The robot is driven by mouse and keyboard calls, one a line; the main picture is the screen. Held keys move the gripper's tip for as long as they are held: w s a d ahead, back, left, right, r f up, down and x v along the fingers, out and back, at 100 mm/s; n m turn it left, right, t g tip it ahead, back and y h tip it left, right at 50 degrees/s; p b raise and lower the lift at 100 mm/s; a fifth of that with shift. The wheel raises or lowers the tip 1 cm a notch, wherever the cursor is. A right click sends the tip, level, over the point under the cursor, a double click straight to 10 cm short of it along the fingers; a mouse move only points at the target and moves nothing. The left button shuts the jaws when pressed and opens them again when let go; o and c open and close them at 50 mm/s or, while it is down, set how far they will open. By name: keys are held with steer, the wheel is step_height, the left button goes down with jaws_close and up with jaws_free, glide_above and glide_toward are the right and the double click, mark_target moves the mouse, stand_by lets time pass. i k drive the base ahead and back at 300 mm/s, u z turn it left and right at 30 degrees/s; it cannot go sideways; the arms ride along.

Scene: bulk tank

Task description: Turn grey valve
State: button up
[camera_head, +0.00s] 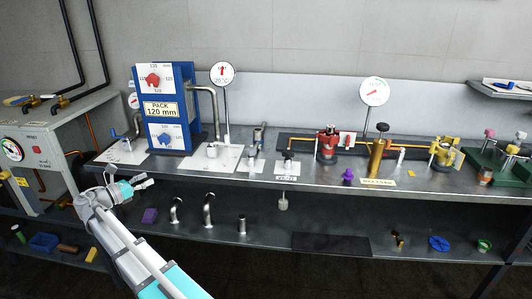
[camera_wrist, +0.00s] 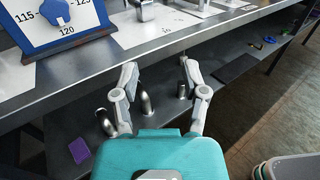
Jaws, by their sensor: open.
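I cannot tell for sure which fitting is the grey valve. A small grey metal fitting with an upright body (camera_head: 258,138) stands on a white plate in the middle of the bench, and a dark-handled valve (camera_head: 288,156) sits at the bench's front edge to its right. My gripper (camera_head: 143,181) is at the left, in front of the bench edge and well apart from both. In the wrist view my gripper (camera_wrist: 159,66) is open and empty, its fingers spread before the bench edge and lower shelf.
A blue panel with red and blue dials (camera_head: 166,108) stands at the bench's left. A red valve (camera_head: 327,144), a brass cylinder (camera_head: 377,158) and a yellow fitting (camera_head: 444,152) stand to the right. The lower shelf (camera_head: 270,238) holds pipe pieces and a purple block (camera_head: 150,215).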

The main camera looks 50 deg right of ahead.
mark_target(250, 151)
steer(key=z, duration=0.85)
steer(key=k, duration=0.55)
steer(key=i, duration=0.6)
steer(key=u, duration=0.1)
